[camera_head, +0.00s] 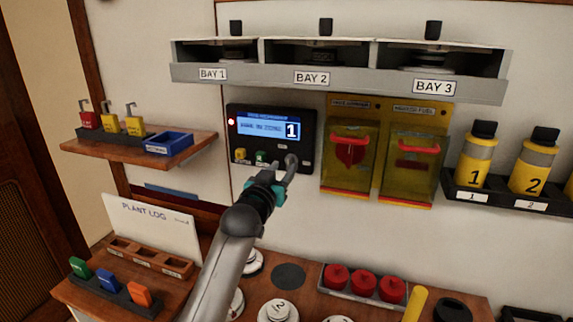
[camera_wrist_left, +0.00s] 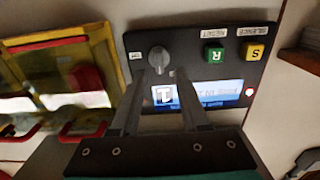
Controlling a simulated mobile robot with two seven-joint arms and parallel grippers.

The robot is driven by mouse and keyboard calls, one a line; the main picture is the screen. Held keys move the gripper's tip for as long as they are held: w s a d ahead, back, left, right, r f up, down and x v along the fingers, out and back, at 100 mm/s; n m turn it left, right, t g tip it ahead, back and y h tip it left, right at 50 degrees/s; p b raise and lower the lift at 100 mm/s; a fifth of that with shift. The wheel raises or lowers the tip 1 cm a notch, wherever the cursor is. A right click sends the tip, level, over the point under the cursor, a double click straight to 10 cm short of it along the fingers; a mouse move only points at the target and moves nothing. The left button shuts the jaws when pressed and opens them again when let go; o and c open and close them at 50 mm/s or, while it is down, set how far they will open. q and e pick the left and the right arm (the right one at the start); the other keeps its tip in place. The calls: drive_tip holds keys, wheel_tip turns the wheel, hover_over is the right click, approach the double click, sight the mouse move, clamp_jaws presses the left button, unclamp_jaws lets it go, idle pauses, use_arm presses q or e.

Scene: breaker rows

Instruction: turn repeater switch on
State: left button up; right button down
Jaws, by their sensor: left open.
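The repeater panel (camera_head: 264,112) is a dark box on the wall with a lit blue display (camera_head: 262,128) and a red light (camera_head: 231,122). The wrist view shows the panel (camera_wrist_left: 190,40) upside down, with a grey rotary knob (camera_wrist_left: 158,58) beside an OFF label (camera_wrist_left: 135,55). Green R (camera_wrist_left: 214,54) and yellow S (camera_wrist_left: 254,52) buttons sit beside it. My left gripper (camera_head: 283,169) is open in front of the panel's lower right. In the wrist view its fingertips (camera_wrist_left: 160,76) straddle the knob's line; contact cannot be told. My right gripper is not in view.
Two yellow covers with red handles (camera_head: 349,135) hang just right of the panel. A bay shelf (camera_head: 340,77) juts out above it. A wooden shelf with tags (camera_head: 190,150) is at the left. The counter below holds red knobs (camera_head: 364,283) and discs.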

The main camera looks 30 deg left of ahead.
sight(288, 162)
use_arm(q)
drive_tip(key=shift+x, duration=1.6)
clamp_jaws()
